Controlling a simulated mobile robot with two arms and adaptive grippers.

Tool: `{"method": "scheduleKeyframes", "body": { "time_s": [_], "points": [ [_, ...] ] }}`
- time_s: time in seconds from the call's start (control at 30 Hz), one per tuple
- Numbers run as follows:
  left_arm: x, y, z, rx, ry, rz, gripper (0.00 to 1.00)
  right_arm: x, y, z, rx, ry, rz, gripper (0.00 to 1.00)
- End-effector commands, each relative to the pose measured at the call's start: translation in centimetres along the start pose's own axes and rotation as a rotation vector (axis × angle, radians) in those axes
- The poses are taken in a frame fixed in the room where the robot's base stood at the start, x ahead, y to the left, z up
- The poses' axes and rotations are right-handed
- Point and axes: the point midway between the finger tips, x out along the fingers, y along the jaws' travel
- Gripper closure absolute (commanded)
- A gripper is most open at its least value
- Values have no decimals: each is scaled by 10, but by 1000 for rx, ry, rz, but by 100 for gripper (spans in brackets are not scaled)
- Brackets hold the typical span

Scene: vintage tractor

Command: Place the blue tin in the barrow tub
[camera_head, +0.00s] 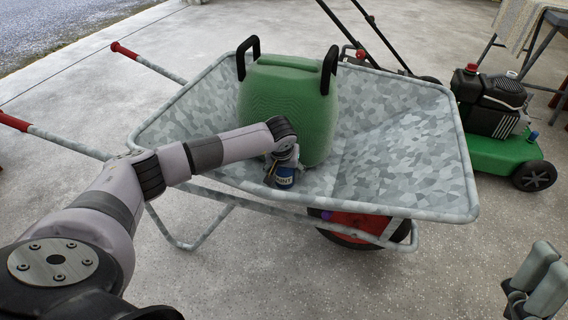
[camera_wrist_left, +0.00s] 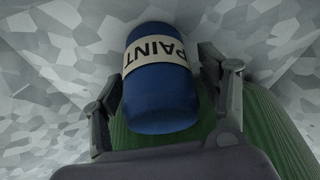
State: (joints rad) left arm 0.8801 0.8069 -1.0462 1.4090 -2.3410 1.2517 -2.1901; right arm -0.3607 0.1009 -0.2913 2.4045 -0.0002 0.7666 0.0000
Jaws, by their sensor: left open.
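The blue tin (camera_head: 285,181) with a cream "PAINT" label is inside the grey speckled barrow tub (camera_head: 405,150), by its near side. The tin also shows large in the left wrist view (camera_wrist_left: 160,95), with the tub's speckled surface behind it. My left gripper (camera_head: 281,172) reaches over the near rim to the tin. Its open fingers (camera_wrist_left: 168,95) stand either side of the tin, with a gap visible on the right side. Whether the tin touches the tub floor is hard to tell. My right gripper (camera_head: 540,280) is at the lower right, away from the barrow; its finger gap is unclear.
A large green container (camera_head: 290,105) with black handles stands in the tub, just behind the tin. The tub's right part is empty. Red-gripped barrow handles (camera_head: 125,50) stick out left. A green mower (camera_head: 500,150) stands at the right on the concrete floor.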

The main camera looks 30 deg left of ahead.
Motion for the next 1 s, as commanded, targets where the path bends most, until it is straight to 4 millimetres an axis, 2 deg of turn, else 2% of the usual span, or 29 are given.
{"method": "scheduleKeyframes", "body": {
  "time_s": [0.27,0.6,0.8,1.0],
  "points": [
    [-35,0,-2,1,2,0,32,1,5,50,-16,-272,7,17],
    [-87,0,-2,1,2,0,32,-28,15,114,-37,-669,22,17],
    [-109,0,-1,1,1,1,32,-50,20,136,-44,-839,31,17],
    [-118,0,0,0,0,-1,32,-62,22,145,-48,-914,35,17]
  ]
}}
